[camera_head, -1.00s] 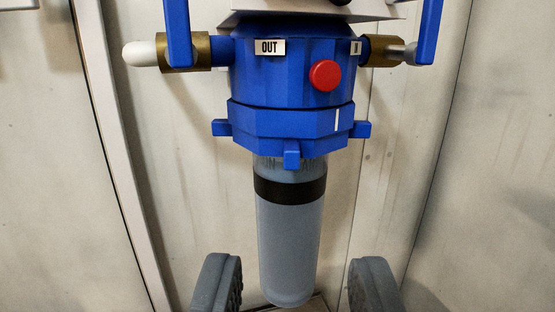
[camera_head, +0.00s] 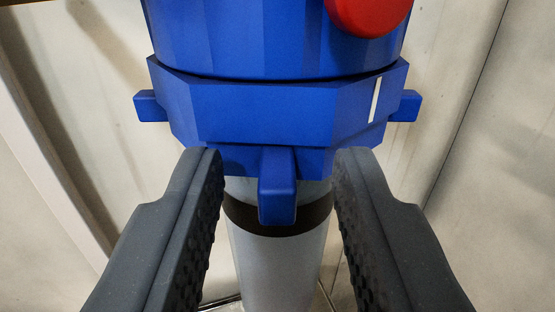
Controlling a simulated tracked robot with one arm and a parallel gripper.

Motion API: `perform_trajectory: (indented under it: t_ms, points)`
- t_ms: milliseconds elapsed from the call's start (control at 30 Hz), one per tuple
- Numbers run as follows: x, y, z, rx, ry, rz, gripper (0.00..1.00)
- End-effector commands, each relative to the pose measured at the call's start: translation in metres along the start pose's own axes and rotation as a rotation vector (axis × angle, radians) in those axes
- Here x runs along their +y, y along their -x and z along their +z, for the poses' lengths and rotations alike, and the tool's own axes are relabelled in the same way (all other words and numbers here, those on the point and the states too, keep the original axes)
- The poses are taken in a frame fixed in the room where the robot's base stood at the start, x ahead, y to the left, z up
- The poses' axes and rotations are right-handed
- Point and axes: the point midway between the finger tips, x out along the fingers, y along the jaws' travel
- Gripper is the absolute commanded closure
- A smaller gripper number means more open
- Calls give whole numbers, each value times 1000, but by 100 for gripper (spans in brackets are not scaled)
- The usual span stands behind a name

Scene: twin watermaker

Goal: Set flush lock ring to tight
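The blue lock ring (camera_head: 255,110) sits around the filter housing, just under the blue head (camera_head: 240,40). It has a white mark (camera_head: 375,99) at its right front and lugs at the left (camera_head: 150,106), the right (camera_head: 405,105) and the front (camera_head: 277,185). My gripper (camera_head: 278,165) is open, its dark padded fingers on either side of the front lug, with a gap to it on both sides. The fingertips overlap the ring's lower edge in the picture; I cannot tell if they touch it.
The grey filter bowl (camera_head: 278,265) with a black band (camera_head: 277,216) hangs below the ring, between my fingers. A red button (camera_head: 368,12) is on the head above the ring. Pale wall panels (camera_head: 470,150) stand behind, with free room at both sides.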

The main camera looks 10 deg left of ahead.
Motion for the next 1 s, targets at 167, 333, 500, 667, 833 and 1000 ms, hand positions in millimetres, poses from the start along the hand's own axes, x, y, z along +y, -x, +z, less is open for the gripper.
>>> perform_trajectory:
  t_ms: [167, 333, 500, 667, 833, 1000]
  points:
    - [0, -1, 0, 0, 0, 0, 67]
    - [0, -1, 0, -1, 0, 0, 90]
    - [0, 0, 0, -1, 1, 0, 100]
    - [-12, -1, -1, -4, 0, -4, 100]
    - [-31, -5, 0, -6, 1, -5, 100]
    - [-36, -6, 1, -3, 4, -6, 100]
